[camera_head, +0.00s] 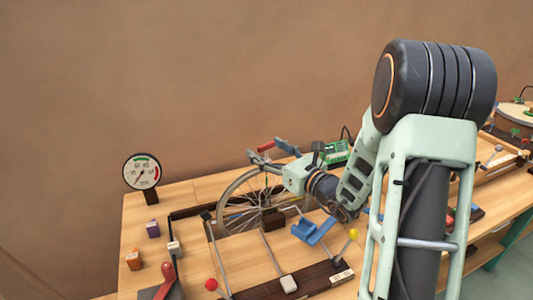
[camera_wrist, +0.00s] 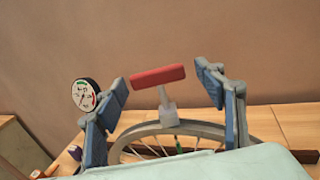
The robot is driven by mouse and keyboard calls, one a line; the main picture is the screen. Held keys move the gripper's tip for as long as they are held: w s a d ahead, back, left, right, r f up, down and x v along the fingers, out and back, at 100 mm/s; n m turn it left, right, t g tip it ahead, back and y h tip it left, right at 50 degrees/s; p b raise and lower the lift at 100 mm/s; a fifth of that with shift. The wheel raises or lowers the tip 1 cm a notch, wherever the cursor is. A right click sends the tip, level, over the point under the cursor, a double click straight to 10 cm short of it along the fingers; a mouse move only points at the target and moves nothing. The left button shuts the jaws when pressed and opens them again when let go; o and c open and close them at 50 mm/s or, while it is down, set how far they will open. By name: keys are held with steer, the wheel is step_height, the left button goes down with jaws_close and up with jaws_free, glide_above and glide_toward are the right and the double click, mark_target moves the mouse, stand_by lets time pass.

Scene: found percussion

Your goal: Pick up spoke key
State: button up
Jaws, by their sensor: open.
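The spoke key appears to be the T-shaped piece with a red bar (camera_wrist: 158,77) on a pale grey stem and block, at the top of the wheel rim in the wrist view. Its red bar also shows in the head view (camera_head: 266,146). My gripper (camera_wrist: 162,76) is open, with one blue-grey finger on each side of the key. There are gaps between both fingers and the red bar in the wrist view. In the head view my gripper (camera_head: 270,151) is at the top of the wheel. Contact is not visible.
The spoked wheel (camera_head: 225,200) stands on the wooden table. A dial gauge (camera_head: 142,172) stands at the left. A green circuit board (camera_head: 336,153) is behind my wrist. Levers, a blue block (camera_head: 312,231) and small coloured blocks crowd the front. The wall behind is bare.

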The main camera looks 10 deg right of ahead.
steer(key=shift+w+a, duration=0.1)
steer(key=c, duration=1.4)
steer(key=shift+r, duration=0.15)
